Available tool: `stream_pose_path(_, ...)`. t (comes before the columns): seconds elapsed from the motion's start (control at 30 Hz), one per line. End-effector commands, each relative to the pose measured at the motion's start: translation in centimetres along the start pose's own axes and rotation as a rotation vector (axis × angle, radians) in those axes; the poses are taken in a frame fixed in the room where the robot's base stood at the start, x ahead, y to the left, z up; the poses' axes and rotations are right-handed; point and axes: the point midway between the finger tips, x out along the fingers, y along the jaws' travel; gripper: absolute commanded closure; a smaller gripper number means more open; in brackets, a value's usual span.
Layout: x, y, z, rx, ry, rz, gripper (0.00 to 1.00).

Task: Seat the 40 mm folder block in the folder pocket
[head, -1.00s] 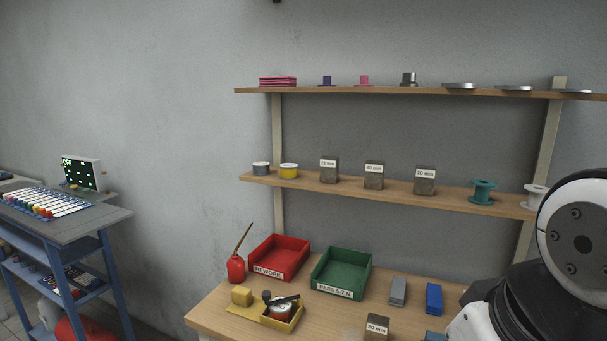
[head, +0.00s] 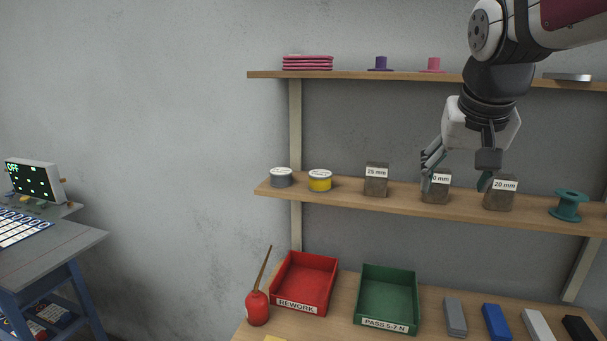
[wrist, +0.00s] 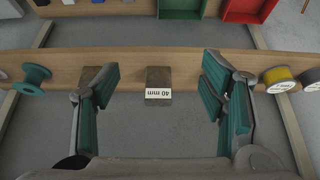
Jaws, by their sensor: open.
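The 40 mm folder block (head: 436,193) stands on the middle shelf between two other blocks, its label partly covered by a finger in the head view. In the wrist view the 40 mm block (wrist: 158,80) shows its label upside down and lies in the gap between the fingers, touching neither. My gripper (head: 457,184) is open and empty in front of the shelf at the block. In the wrist view my gripper (wrist: 162,78) has its fingers spread to both sides of the block. I cannot see the folder pocket in these frames.
A 25 mm block (head: 376,182) and a 20 mm block (head: 500,194) flank it on the shelf (head: 335,198); the 20 mm block is close to a finger. Spools stand further out. The upper shelf (head: 350,75) is above; red (head: 305,284) and green (head: 388,298) trays are below.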

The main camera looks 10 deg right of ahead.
Motion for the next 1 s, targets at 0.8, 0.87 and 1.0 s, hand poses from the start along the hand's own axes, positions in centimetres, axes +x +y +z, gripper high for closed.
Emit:
stream_pose_path(0.8, 5.5, 0.2, -10.0, 0.006, 0.003, 0.002, 0.35)
stream_pose_path(0.87, 5.6, 0.2, -10.2, 0.006, 0.003, 0.002, 0.35)
stream_pose_path(1.0, 6.8, 0.2, -10.7, 0.006, 0.0, 0.003, 0.35)
